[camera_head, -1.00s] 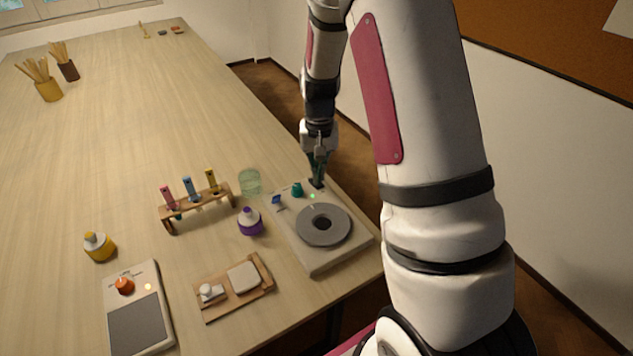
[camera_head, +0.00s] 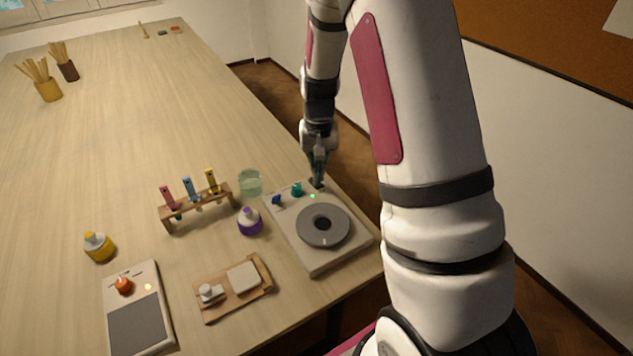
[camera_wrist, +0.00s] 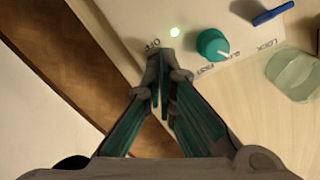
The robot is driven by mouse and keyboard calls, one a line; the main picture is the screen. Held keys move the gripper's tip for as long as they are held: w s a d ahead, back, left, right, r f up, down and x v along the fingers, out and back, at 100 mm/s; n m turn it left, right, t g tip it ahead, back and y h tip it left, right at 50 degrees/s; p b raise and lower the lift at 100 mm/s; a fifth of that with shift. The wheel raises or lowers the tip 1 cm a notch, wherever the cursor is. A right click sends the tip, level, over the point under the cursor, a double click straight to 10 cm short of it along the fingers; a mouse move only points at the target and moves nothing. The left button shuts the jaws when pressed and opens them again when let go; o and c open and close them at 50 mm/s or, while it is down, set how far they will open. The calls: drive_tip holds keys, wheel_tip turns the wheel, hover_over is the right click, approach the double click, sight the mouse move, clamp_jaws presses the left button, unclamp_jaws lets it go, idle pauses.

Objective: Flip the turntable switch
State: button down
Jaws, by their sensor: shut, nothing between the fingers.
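The turntable (camera_head: 340,262) is a pale box with a grey disc (camera_head: 323,226) at the table's right edge. A teal knob (camera_head: 297,189), a blue lever (camera_head: 277,201) and a lit green light (camera_head: 312,195) sit along its far side. My gripper (camera_head: 317,182) points down at the far right corner, over a dark part that is likely the switch. In the wrist view, my gripper (camera_wrist: 160,62) is shut and empty beside the "OFF" lettering. The teal knob (camera_wrist: 213,45) and green light (camera_wrist: 175,31) show beyond it. The fingertips mostly hide the switch, so its position is unclear.
The table's far middle is clear.

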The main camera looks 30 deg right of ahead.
drive_tip(key=shift+f+b, duration=0.35)
drive_tip(key=shift+f, duration=0.8)
idle(0.6)
drive_tip(key=shift+r+p, duration=1.1)
drive_tip(key=shift+r, duration=2.4)
drive_tip(key=s+a+r+n+t, duration=0.1)
drive_tip(key=s+a+r, duration=0.3)
drive_tip(key=r, duration=0.4)
drive_tip(key=s+a+r+n+t, duration=0.1)
drive_tip(key=s+a+r, duration=0.3)
drive_tip(key=r, duration=0.4)
drive_tip(key=s+a+r+n+t, duration=0.1)
drive_tip(key=s+a+r+n, duration=0.1)
drive_tip(key=s, duration=0.6)
drive_tip(key=s+a+r+n+t, duration=0.2)
drive_tip(key=s+r, duration=0.3)
drive_tip(key=s, duration=0.3)
drive_tip(key=shift+s+a+r+t, duration=0.3)
drive_tip(key=shift+a, duration=0.35)
